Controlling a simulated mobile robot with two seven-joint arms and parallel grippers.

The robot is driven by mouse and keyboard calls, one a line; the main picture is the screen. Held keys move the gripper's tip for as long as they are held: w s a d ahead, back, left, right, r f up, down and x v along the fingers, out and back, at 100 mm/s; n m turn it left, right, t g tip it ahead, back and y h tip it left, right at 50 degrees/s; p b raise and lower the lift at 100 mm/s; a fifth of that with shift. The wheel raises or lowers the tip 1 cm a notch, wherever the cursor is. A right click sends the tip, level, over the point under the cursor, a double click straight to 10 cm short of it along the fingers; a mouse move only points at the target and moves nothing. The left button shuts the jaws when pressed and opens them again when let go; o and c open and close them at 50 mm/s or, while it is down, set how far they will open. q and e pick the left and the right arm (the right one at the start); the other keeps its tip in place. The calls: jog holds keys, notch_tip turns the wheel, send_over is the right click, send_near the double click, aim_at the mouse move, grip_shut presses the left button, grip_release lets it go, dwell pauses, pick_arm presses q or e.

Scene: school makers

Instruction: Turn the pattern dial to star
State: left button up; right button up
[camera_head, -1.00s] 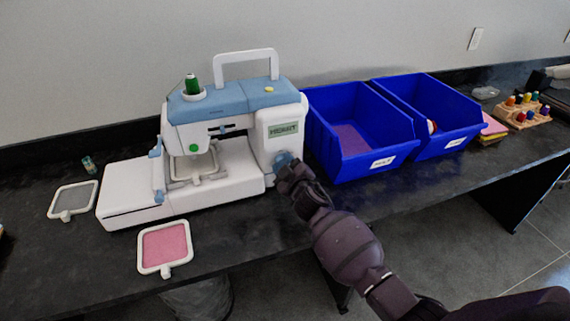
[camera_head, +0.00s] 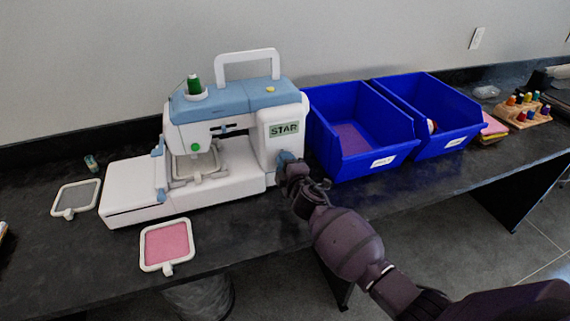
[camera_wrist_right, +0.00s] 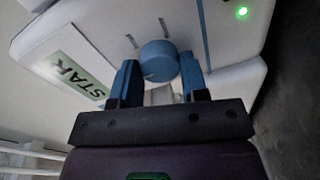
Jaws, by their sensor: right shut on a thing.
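The sewing machine (camera_head: 214,128), white with a blue top, stands on the dark counter. Its display (camera_head: 284,130) reads STAR, and the label also shows in the right wrist view (camera_wrist_right: 77,80). The blue pattern dial (camera_wrist_right: 159,61) is on the machine's front right, below the display; in the head view the gripper mostly covers it. My right gripper (camera_wrist_right: 158,80) is at the dial with one blue fingertip on each side of it, shut on it. In the head view the right gripper (camera_head: 288,166) meets the machine's lower right front. My left gripper is in neither view.
Two blue bins (camera_head: 372,172) stand close to the machine's right. A hoop with pink cloth (camera_head: 167,243) lies in front, and a grey hoop (camera_head: 75,197) lies at left. A spool rack (camera_head: 522,110) is far right.

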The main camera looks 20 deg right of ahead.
dwell(0.5)
jog(key=o, duration=0.9)
jog(key=shift+s, duration=0.1)
jog(key=s, duration=0.3)
jog(key=s+p, duration=0.1)
jog(key=s, duration=0.6)
jog(key=shift+s+d+r, duration=0.3)
jog(key=shift+d, duration=0.05)
jog(key=s+d+f+m+g, duration=0.2)
jog(key=s+f+m, duration=0.2)
jog(key=s, duration=0.5)
jog(key=s+d+f+m+g+h, duration=0.1)
jog(key=s+f+m, duration=0.3)
jog(key=s, duration=0.5)
jog(key=s+d+f+m+g, duration=0.2)
jog(key=s+d+f+m, duration=0.2)
jog(key=s+m, duration=0.3)
jog(key=shift+s+f+m+g, duration=0.2)
jog(key=shift+s+m+g, duration=0.15)
jog(key=shift+s, duration=0.6)
